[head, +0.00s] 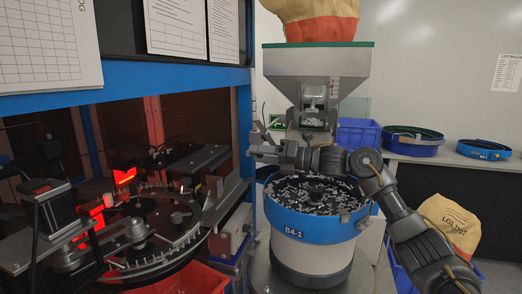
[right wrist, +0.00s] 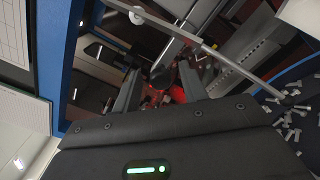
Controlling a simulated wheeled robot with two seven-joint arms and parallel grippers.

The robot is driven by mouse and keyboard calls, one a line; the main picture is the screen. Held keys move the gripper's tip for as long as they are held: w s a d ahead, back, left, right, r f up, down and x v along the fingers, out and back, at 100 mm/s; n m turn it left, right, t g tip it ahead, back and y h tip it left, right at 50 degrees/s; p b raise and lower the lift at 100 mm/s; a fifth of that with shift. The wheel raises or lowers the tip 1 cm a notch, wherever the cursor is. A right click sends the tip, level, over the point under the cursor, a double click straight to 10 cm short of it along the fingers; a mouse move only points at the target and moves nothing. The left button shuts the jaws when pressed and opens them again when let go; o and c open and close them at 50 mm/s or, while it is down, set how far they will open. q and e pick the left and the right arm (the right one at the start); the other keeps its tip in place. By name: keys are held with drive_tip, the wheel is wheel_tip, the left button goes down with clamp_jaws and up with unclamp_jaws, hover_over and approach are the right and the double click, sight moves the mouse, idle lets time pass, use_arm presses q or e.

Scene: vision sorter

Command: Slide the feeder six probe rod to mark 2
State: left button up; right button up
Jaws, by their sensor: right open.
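A thin grey rod (right wrist: 222,58) crosses the right wrist view diagonally, with a pale round knob (right wrist: 136,15) near its upper end. It looks like the probe rod, but I cannot tell for sure. My right gripper (head: 257,148) points left above the bowl's left rim in the head view. Its two fingers stand apart in the right wrist view (right wrist: 160,85), with nothing clearly held between them. The rod passes beyond the fingertips; I cannot tell the gap. No scale or mark 2 can be made out. My left gripper is not in view.
A blue feeder bowl (head: 311,227) labelled B4-1 holds many small metal parts below my right arm. A hopper (head: 315,65) stands behind it. The blue-framed sorter cabinet (head: 165,82) is at left. Blue bins (head: 358,132) and spare bowls (head: 484,149) stand at right.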

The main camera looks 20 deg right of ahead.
drive_tip(key=shift+w+a+f, duration=0.1)
drive_tip(key=shift+w+a, duration=0.1)
clamp_jaws()
drive_tip(key=f+b, duration=0.2)
drive_tip(key=shift+w+d+f, duration=0.1)
drive_tip(key=shift+d+f, duration=0.1)
drive_tip(key=shift+f, duration=0.15)
unclamp_jaws()
drive_tip(key=shift+a, duration=0.15)
drive_tip(key=shift+f, duration=0.1)
